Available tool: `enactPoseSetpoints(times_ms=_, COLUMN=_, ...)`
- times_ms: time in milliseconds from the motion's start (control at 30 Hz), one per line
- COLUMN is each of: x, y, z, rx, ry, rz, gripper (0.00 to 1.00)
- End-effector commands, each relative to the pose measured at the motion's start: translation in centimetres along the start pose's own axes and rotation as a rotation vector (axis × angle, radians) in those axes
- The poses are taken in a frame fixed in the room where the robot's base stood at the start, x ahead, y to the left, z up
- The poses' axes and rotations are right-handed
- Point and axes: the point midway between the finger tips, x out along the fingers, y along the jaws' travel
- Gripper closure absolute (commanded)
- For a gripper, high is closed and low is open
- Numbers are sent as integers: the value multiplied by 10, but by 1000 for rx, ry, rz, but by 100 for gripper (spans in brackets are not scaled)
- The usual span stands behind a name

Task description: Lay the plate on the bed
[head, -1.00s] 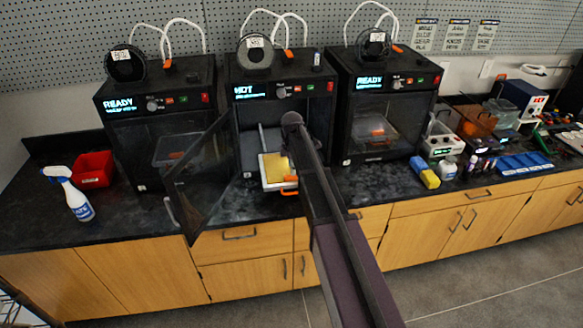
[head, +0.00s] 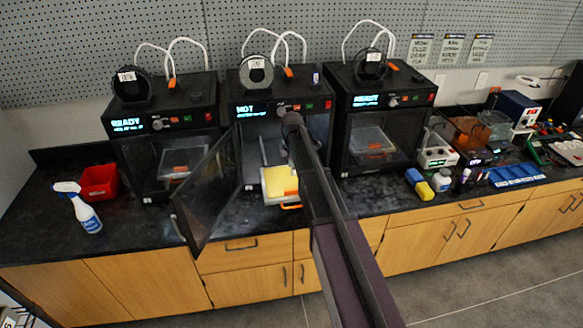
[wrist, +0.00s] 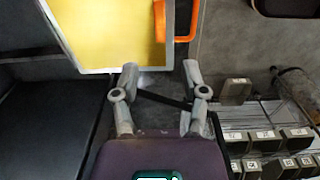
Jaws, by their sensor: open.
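The plate (head: 281,182) is yellow with a pale metal rim and an orange handle (head: 290,206) on its near side. It lies flat at the open front of the middle printer (head: 280,92). What bears it, and the bed inside, are largely hidden by the plate and my arm. In the wrist view the plate (wrist: 112,32) fills the upper left, with the orange handle (wrist: 177,37) at its right edge. My gripper (wrist: 160,68) is open, with nothing between its fingers. Its fingertips are close to the plate's edge. My arm hides the gripper in the head view.
The middle printer's dark glass door (head: 207,192) swings out to the left. Closed printers stand on both sides.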

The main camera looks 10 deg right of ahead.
Motion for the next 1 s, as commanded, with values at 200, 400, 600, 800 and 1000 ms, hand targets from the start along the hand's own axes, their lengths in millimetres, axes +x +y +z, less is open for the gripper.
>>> enactPoseSetpoints(times_ms=200, x=-4, y=0, z=0, rx=0, ry=0, rz=0, gripper=44)
enactPoseSetpoints(times_ms=400, x=-4, y=0, z=-1, rx=-1, ry=0, rz=0, gripper=44)
enactPoseSetpoints(times_ms=600, x=-4, y=0, z=-1, rx=-1, ry=0, rz=0, gripper=44)
enactPoseSetpoints(times_ms=800, x=-4, y=-1, z=-1, rx=3, ry=0, rz=0, gripper=44)
enactPoseSetpoints(times_ms=1000, x=-4, y=-20, z=-1, rx=83, ry=0, rz=-1, gripper=44)
